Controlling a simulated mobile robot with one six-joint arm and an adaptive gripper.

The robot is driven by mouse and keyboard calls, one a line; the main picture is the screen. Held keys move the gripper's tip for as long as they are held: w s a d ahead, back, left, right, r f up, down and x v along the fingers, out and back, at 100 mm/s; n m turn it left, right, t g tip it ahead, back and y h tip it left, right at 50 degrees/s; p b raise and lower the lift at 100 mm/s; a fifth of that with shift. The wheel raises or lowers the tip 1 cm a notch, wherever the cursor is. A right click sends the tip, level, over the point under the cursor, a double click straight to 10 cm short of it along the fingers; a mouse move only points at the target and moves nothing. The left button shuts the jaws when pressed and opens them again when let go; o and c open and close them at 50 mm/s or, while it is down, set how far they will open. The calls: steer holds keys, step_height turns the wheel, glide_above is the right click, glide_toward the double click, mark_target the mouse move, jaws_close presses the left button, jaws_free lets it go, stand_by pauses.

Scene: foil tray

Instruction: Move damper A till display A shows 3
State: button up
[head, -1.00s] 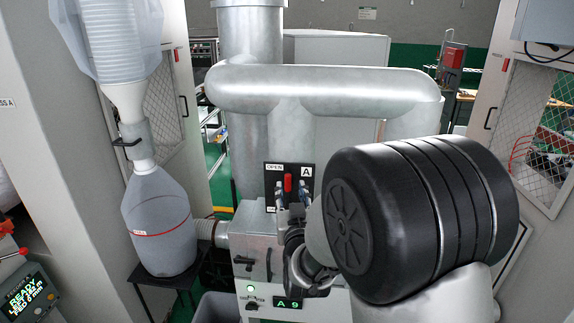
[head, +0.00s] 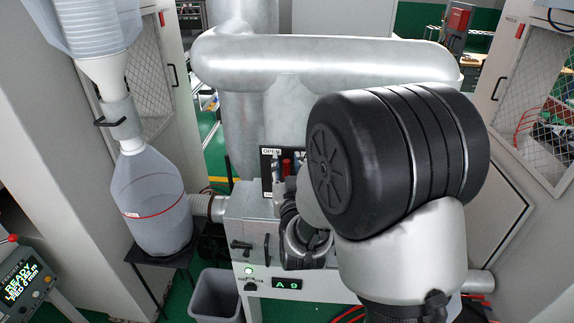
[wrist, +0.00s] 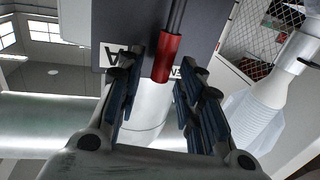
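Damper A has a red handle (head: 286,166) on a dark rod, in front of a black-and-white plate marked OPEN. In the head view my arm covers the plate's right side. In the wrist view the handle (wrist: 167,58) hangs between the fingertips of my gripper (wrist: 157,75), against a plate with an upside-down A. My gripper is open, with a visible gap to the right finger; whether the left finger touches is unclear. In the head view my gripper (head: 287,186) is at the handle, partly hidden by my wrist. Display A (head: 288,284) reads A 9.
A grey machine box (head: 252,228) carries the plate, with a green lamp and knob below. Large metal ducts (head: 320,60) run behind. A clear bottle (head: 150,205) stands left on a black stand. A grey bin (head: 216,296) sits on the floor.

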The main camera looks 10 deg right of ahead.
steer(key=shift+w, duration=0.1)
jaws_close()
stand_by(0.3)
